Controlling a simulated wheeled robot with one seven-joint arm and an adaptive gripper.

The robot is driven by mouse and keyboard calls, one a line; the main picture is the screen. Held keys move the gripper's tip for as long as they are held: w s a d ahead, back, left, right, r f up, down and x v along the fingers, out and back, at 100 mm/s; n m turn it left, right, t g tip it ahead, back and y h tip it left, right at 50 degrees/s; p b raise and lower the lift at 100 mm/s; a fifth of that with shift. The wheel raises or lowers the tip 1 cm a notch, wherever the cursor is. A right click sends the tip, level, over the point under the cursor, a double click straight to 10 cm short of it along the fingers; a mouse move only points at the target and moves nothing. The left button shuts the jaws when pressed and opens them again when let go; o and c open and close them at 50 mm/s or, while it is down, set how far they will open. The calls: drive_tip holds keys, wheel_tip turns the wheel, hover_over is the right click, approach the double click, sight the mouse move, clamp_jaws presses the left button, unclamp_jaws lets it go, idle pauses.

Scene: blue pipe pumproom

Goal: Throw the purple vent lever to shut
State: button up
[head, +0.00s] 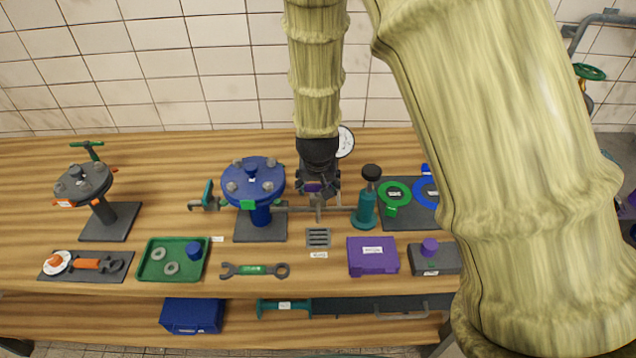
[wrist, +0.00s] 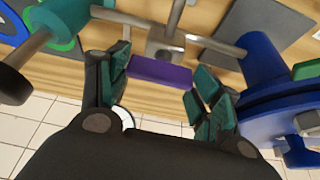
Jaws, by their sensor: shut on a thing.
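The purple vent lever (wrist: 160,75) is a short bar between my two finger pads in the wrist view, with a pad at each end. My gripper (wrist: 162,88) is shut on it. In the head view my gripper (head: 318,180) is above the grey pipe, and only a bit of the purple lever (head: 313,188) shows under it. The lever sits at a grey valve body (head: 318,207) on the pipe between the blue flanged vessel and the teal bottle-shaped fitting. The lever's exact angle is hard to tell, as my fingers cover much of it.
The blue flanged vessel (head: 253,180) stands close left of my gripper, the teal fitting (head: 367,205) close right. A round white gauge (head: 346,141) is behind. A grate (head: 318,237), a purple box (head: 372,256), a wrench (head: 255,270) and a green tray (head: 150,273) lie in front.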

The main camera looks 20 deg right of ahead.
drive_tip(key=o, duration=1)
drive_tip(key=shift+r, duration=0.15)
drive_tip(key=shift+v, duration=5.9)
drive_tip(key=shift+a, duration=0.1)
